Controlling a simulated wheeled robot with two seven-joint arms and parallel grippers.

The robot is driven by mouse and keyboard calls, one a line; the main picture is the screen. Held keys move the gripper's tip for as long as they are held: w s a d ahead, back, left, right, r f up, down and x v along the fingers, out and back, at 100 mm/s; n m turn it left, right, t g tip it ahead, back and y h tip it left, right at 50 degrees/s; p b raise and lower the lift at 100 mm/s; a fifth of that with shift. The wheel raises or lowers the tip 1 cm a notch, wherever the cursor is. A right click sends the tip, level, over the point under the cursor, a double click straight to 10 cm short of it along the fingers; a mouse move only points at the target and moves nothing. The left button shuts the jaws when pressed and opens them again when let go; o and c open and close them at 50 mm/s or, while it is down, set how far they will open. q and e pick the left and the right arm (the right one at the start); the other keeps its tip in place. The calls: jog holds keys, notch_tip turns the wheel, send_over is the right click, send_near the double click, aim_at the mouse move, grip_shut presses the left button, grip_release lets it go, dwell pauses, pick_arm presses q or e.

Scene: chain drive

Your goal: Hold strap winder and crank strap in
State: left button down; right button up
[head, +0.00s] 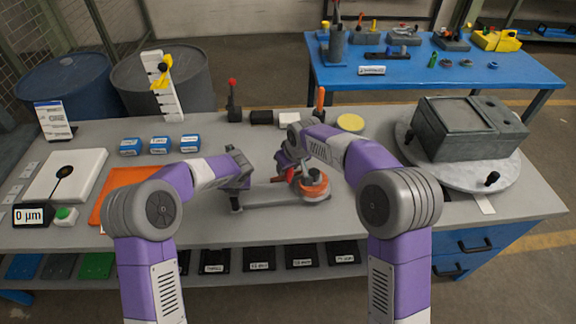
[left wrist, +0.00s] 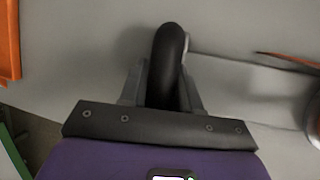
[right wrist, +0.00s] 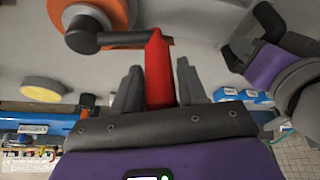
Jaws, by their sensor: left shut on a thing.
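The strap winder (head: 265,196) lies on the grey table, a grey bar with a round orange strap reel (head: 314,188) at its right end. My left gripper (left wrist: 163,85) is shut on the winder's black handle (left wrist: 169,55) at the left end. The crank has a dark arm (right wrist: 110,40) and a red knob (right wrist: 158,72). My right gripper (right wrist: 158,85) is open, with its fingers on either side of the red knob and narrow gaps showing. In the head view my right arm partly hides the crank and reel.
A grey machine on a round turntable (head: 473,177) stands at the right. Blue boxes (head: 160,145), an orange mat (head: 115,193) and a white plate (head: 68,175) are at the left. Upright levers (head: 233,100) and a yellow disc (head: 350,122) stand behind the winder.

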grip_shut()
jog(key=shift+w, duration=0.15)
jog(key=w+d+m+h, duration=0.2)
jog(key=w+m+h, duration=0.2)
jog(key=w+m, duration=0.5)
jog(key=d+m+g+h, duration=0.1)
jog(key=d+m, duration=0.5)
jog(key=d, duration=0.4)
jog(key=shift+d+m+h, duration=0.25)
jog(key=shift+m+h, duration=0.05)
dwell(0.7)
